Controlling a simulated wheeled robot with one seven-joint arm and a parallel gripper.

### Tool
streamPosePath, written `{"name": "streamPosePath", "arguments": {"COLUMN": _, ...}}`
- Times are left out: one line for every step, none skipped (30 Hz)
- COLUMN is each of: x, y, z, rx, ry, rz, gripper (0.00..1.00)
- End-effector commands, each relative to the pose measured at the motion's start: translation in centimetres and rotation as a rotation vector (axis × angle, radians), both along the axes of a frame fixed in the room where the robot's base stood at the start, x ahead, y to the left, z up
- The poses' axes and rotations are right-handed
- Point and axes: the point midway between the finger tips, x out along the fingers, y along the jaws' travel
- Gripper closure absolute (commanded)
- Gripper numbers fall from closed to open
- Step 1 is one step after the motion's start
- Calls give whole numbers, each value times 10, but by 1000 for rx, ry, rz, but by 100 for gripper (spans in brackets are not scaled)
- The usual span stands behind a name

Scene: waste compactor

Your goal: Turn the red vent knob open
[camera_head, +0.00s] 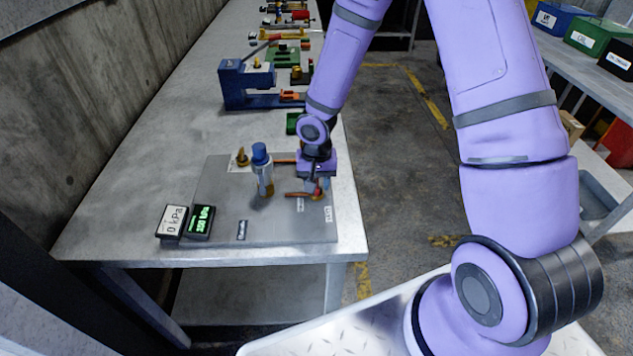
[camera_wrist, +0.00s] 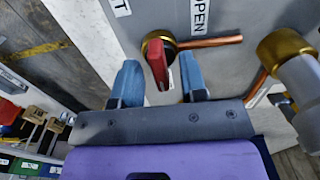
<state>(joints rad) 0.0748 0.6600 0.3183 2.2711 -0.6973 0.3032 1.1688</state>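The red vent knob (camera_wrist: 158,66) is a narrow lever on a brass fitting (camera_wrist: 152,42) in the wrist view. My gripper (camera_wrist: 160,80) has its two blue fingers on either side of the knob. A gap shows between the knob and each finger, so the gripper is open around it, not clamped. An OPEN label (camera_wrist: 199,14) sits on the grey plate just beyond the fitting. In the head view my gripper (camera_head: 317,185) is low over the right side of the plate, and it mostly hides the knob.
A copper pipe (camera_wrist: 210,41) runs right from the fitting towards a brass-collared cylinder (camera_wrist: 286,46). In the head view a blue-capped cylinder (camera_head: 262,172) stands left of my gripper. Two kPa displays (camera_head: 172,221) (camera_head: 200,222) sit at the plate's front left. Other fixtures line the bench behind.

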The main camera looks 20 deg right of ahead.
Motion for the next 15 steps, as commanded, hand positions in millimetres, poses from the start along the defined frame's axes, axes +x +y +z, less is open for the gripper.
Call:
{"name": "streamPosePath", "arguments": {"x": 0, "y": 0, "z": -1, "rx": 0, "ry": 0, "rz": 0, "gripper": 61}}
{"name": "streamPosePath", "arguments": {"x": 0, "y": 0, "z": -2, "rx": 0, "ry": 0, "rz": 0, "gripper": 61}}
{"name": "streamPosePath", "arguments": {"x": 0, "y": 0, "z": -2, "rx": 0, "ry": 0, "rz": 0, "gripper": 61}}
{"name": "streamPosePath", "arguments": {"x": 0, "y": 0, "z": -2, "rx": 0, "ry": 0, "rz": 0, "gripper": 61}}
{"name": "streamPosePath", "arguments": {"x": 0, "y": 0, "z": -2, "rx": 0, "ry": 0, "rz": 0, "gripper": 61}}
{"name": "streamPosePath", "arguments": {"x": 0, "y": 0, "z": -2, "rx": 0, "ry": 0, "rz": 0, "gripper": 61}}
{"name": "streamPosePath", "arguments": {"x": 0, "y": 0, "z": -2, "rx": 0, "ry": 0, "rz": 0, "gripper": 61}}
{"name": "streamPosePath", "arguments": {"x": 0, "y": 0, "z": -2, "rx": 0, "ry": 0, "rz": 0, "gripper": 61}}
{"name": "streamPosePath", "arguments": {"x": 0, "y": 0, "z": -2, "rx": 0, "ry": 0, "rz": 0, "gripper": 63}}
{"name": "streamPosePath", "arguments": {"x": 0, "y": 0, "z": -2, "rx": 0, "ry": 0, "rz": 0, "gripper": 70}}
{"name": "streamPosePath", "arguments": {"x": 0, "y": 0, "z": -2, "rx": 0, "ry": 0, "rz": 0, "gripper": 77}}
{"name": "streamPosePath", "arguments": {"x": 0, "y": 0, "z": -2, "rx": 0, "ry": 0, "rz": 0, "gripper": 86}}
{"name": "streamPosePath", "arguments": {"x": 0, "y": 0, "z": -1, "rx": 0, "ry": 0, "rz": 0, "gripper": 93}}
{"name": "streamPosePath", "arguments": {"x": 0, "y": 0, "z": -1, "rx": 0, "ry": 0, "rz": 0, "gripper": 100}}
{"name": "streamPosePath", "arguments": {"x": 0, "y": 0, "z": -1, "rx": 0, "ry": 0, "rz": 0, "gripper": 100}}
